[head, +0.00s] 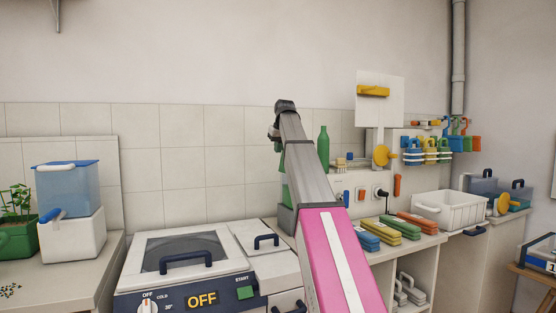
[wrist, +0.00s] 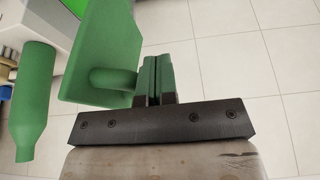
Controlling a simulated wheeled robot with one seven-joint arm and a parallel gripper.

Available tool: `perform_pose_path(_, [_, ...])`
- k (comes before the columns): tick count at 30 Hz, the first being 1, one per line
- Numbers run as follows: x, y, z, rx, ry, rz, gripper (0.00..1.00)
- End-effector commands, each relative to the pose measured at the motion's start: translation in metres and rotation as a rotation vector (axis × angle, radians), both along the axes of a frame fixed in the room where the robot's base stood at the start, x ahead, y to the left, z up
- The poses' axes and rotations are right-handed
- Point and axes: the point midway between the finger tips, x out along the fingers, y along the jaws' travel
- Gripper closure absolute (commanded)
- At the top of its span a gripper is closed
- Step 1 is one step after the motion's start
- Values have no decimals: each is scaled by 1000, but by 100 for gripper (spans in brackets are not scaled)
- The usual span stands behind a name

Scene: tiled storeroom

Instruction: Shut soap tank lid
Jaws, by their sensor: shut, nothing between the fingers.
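In the wrist view a green flat lid (wrist: 102,45) with a rounded handle (wrist: 112,78) stands tilted just left of my gripper (wrist: 158,62). My gripper is shut and empty, with the handle's end close beside the fingers; I cannot tell whether they touch. In the head view the green see-through soap tank (head: 285,191) stands on the counter behind my arm, largely hidden by it. The fingers are hidden in that view.
A green bottle (wrist: 35,100) is left of the lid; it also shows in the head view (head: 323,147). A washing machine (head: 185,265), colored folded stacks (head: 395,227) and a white basket (head: 446,211) line the counter.

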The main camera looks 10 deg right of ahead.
Motion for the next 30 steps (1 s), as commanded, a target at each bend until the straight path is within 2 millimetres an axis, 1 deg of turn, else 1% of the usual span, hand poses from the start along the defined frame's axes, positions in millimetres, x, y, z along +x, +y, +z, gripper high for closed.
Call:
perform_pose_path(9, [0,-2,0,0,0,0,100])
perform_pose_path(24, [6,-27,10,-1,0,0,100])
perform_pose_path(30, [5,-28,10,0,0,0,100])
